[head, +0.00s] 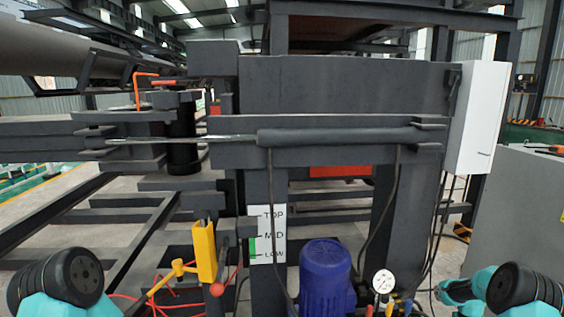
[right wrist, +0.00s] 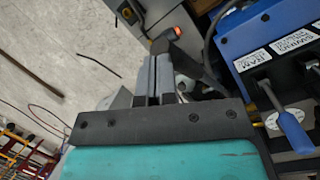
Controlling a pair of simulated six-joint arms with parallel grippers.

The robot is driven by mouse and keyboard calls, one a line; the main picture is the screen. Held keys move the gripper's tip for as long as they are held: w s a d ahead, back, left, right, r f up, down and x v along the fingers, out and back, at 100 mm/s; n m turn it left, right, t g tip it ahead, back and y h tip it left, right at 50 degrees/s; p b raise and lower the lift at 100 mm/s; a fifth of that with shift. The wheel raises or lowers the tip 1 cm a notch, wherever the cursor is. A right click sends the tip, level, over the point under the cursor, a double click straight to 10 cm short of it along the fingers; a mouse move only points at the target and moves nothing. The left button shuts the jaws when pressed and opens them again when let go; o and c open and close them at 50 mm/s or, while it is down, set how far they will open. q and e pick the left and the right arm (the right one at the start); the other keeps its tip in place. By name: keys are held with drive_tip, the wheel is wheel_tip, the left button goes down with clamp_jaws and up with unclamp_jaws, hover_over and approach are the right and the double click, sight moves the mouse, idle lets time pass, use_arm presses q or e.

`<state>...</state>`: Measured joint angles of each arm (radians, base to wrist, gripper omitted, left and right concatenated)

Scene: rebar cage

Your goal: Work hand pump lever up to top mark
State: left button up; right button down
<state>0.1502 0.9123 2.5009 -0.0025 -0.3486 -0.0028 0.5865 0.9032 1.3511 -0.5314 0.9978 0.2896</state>
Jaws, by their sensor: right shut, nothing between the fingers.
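A white mark plate (head: 267,235) reading TOP, MID and LOW is on a dark post in the head view. A green strip shows at its lower left edge. Just left of it, a red ball knob (head: 217,289) sits low, beside a yellow upright bracket (head: 204,251) with a yellow arm (head: 177,268) reaching left. I cannot tell for sure which part is the pump lever. My right gripper (right wrist: 155,78) is shut and empty in the right wrist view, apart from the marks and knob. My left gripper is not in view; only its arm shows at lower left.
A blue motor (head: 326,277) and a round gauge (head: 383,281) stand right of the plate. In the right wrist view, a blue-topped box (right wrist: 275,35) with labels and a blue handle (right wrist: 293,132) is close right of the gripper. Red hoses lie at lower left.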

drive_tip(key=shift+s+f, duration=0.1)
idle(0.3)
drive_tip(key=shift+s+f, duration=0.35)
drive_tip(key=shift+f, duration=0.15)
drive_tip(key=shift+s+f, duration=0.4)
drive_tip(key=shift+f, duration=0.2)
drive_tip(key=shift+s+f, duration=0.4)
drive_tip(key=shift+f, duration=0.15)
idle(0.4)
